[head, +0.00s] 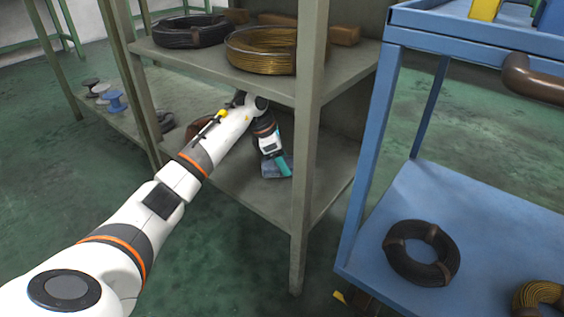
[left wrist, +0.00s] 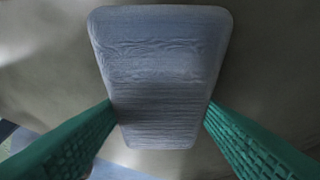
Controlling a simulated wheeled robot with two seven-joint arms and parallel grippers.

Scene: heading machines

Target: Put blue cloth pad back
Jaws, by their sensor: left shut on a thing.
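The blue cloth pad (left wrist: 160,70) shows large in the left wrist view as a grey-blue rounded block between the two green fingers. In the head view the pad (head: 271,170) is at the lower shelf, partly hidden by the gripper. My left gripper (left wrist: 158,118) is shut on the pad's near end, one finger on each side. In the head view the left gripper (head: 283,165) reaches between the shelf levels of the grey rack. Whether the pad touches the shelf, I cannot tell. My right gripper is not in view.
The rack's upper shelf (head: 170,52) holds a black coil (head: 190,31) and a brass coil (head: 262,50) above my arm. A rack post (head: 308,130) stands just right of the gripper. A blue cart (head: 480,215) with coils stands at the right.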

